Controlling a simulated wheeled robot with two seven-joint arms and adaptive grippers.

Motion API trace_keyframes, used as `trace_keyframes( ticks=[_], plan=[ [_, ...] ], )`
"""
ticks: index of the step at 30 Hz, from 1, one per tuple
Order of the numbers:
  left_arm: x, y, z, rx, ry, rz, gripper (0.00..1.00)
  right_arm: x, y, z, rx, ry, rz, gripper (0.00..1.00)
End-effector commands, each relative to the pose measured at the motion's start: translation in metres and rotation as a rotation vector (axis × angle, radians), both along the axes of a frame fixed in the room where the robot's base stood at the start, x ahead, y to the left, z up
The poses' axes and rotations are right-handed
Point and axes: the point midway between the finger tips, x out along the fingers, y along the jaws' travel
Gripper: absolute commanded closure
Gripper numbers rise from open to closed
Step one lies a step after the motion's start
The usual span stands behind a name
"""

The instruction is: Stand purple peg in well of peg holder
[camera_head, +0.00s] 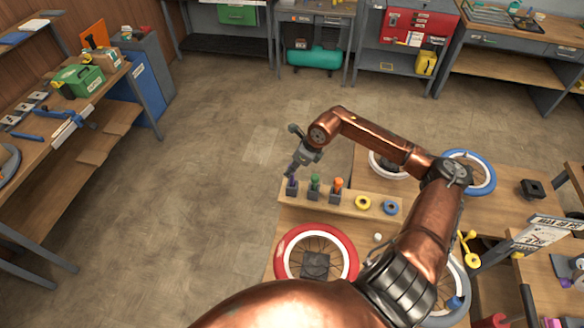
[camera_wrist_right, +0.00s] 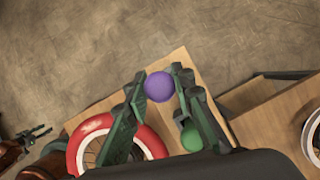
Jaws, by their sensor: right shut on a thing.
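The purple peg (camera_head: 292,184) is at the left end of the raised wooden board, over or in a dark block there; I cannot tell how deep it sits. Its round purple top (camera_wrist_right: 159,86) is between the fingers in the right wrist view. My right gripper (camera_head: 292,173) points down from above and is shut on the purple peg. The dark peg holder (camera_head: 314,194) also has a green peg (camera_head: 315,181) and an orange peg (camera_head: 337,184) standing to the right. The green top (camera_wrist_right: 191,139) shows beside one finger.
A yellow ring (camera_head: 363,202) and a blue ring (camera_head: 390,208) lie right of the pegs. A red-rimmed wheel (camera_head: 285,248) lies in front of the board. A blue-rimmed wheel (camera_head: 486,175) is at the back right. Open floor lies left of the table.

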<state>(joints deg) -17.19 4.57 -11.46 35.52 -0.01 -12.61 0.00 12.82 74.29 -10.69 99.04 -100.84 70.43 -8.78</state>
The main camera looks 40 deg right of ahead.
Motion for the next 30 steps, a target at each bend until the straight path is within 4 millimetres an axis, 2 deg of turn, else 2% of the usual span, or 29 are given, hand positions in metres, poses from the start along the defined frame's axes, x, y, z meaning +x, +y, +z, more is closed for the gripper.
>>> trace_keyframes(
  ticks=[30],
  plan=[
    [-0.002, 0.0, -0.02, 0.001, 0.004, 0.0, 0.6, 0.0, 0.0, -0.025, 0.0, 0.001, 0.0, 1.0]
  ],
)
